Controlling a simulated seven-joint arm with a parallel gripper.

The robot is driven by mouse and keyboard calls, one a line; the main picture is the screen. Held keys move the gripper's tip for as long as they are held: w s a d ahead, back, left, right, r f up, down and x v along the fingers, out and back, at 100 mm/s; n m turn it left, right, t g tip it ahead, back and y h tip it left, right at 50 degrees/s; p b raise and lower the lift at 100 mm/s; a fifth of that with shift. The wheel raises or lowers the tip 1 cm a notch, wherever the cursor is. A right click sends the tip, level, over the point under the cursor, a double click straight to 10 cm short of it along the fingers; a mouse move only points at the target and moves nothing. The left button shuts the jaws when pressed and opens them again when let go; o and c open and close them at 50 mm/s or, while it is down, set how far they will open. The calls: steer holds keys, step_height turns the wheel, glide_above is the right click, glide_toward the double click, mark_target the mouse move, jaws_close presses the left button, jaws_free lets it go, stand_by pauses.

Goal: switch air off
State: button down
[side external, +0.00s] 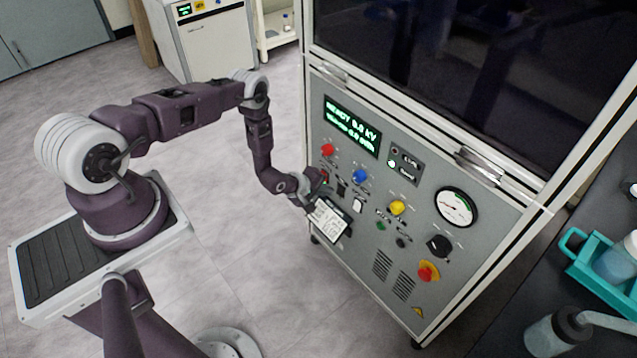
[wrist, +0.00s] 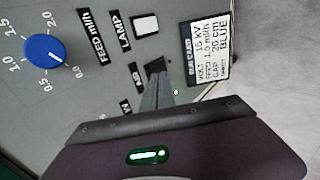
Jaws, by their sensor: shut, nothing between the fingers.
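The control panel (side external: 385,245) of the cabinet faces my arm. A dark switch (wrist: 156,66) sits on it in the wrist view, beside a small label (wrist: 138,76) that may read AIR. My gripper (wrist: 156,82) is shut and empty, its fingertips right at the lower edge of this switch. Whether they touch it, and which way the switch is set, I cannot tell. In the side external view my gripper (side external: 325,191) is close to the panel, left of the dark switch (side external: 341,188). Another label (wrist: 125,106) starts with W; what is beside it is hidden behind the fingers.
A white LAMP switch (wrist: 146,24) and a blue feed knob (wrist: 45,50) are nearby. A run card (wrist: 209,48) hangs beside the switches. The panel also has a red knob (side external: 327,150), yellow knob (side external: 398,207), gauge (side external: 456,207) and red stop button (side external: 428,271).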

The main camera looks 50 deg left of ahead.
steer(key=w+r+v, duration=0.1)
steer(key=v, duration=0.9)
steer(key=shift+r, duration=0.25)
steer(key=s, duration=0.8)
steer(key=shift+s, duration=0.4)
